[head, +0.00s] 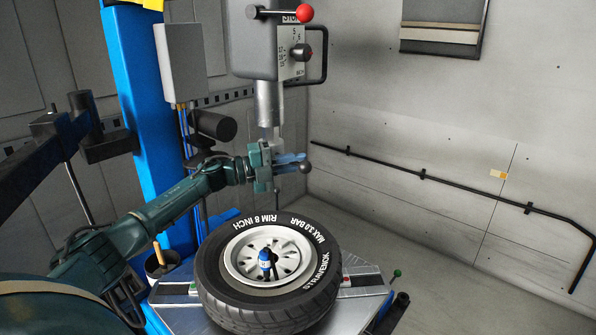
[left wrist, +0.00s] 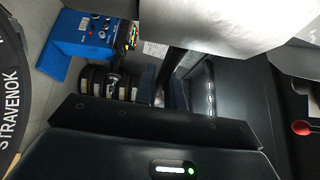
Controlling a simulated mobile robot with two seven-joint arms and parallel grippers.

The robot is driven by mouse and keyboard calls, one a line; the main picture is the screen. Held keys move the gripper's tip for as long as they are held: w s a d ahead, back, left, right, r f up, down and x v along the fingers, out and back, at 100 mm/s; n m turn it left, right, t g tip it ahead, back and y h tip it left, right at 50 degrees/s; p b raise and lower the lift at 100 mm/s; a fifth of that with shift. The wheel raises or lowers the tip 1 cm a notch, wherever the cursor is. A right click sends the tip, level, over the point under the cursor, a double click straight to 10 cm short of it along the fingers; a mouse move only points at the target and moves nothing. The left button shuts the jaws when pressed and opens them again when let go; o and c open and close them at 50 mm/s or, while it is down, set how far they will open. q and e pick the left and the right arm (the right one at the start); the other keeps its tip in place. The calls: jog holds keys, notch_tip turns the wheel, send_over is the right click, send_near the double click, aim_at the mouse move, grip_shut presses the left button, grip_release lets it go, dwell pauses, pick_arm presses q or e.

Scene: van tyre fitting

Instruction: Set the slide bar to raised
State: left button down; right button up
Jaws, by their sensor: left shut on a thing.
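The slide bar (head: 269,104) is a pale metal vertical bar below the grey machine head (head: 257,40). Its lower end passes behind my left gripper (head: 291,163). The gripper has blue fingers and is shut at the bar's lower end, above the tyre. A dark round knob (head: 304,167) shows at the fingertips. The exact grip contact is hidden by the fingers. In the left wrist view a large pale metal surface (left wrist: 215,22) fills the top, too close to identify. My right gripper is in neither view.
A tyre on a silver rim (head: 268,256) lies flat on the turntable below the gripper. A blue column (head: 140,80) stands behind my arm. A lever with a red ball (head: 305,13) sits on the machine head. The floor at the right is clear.

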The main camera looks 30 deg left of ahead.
pick_arm(q)
jog(key=shift+a+r, duration=0.1)
jog(key=shift+r, duration=0.55)
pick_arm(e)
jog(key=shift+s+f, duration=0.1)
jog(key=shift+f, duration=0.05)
pick_arm(q)
jog(key=c, duration=1.5)
grip_release()
jog(key=shift+f, duration=0.2)
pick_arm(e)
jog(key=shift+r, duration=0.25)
pick_arm(q)
jog(key=shift+f, duration=0.1)
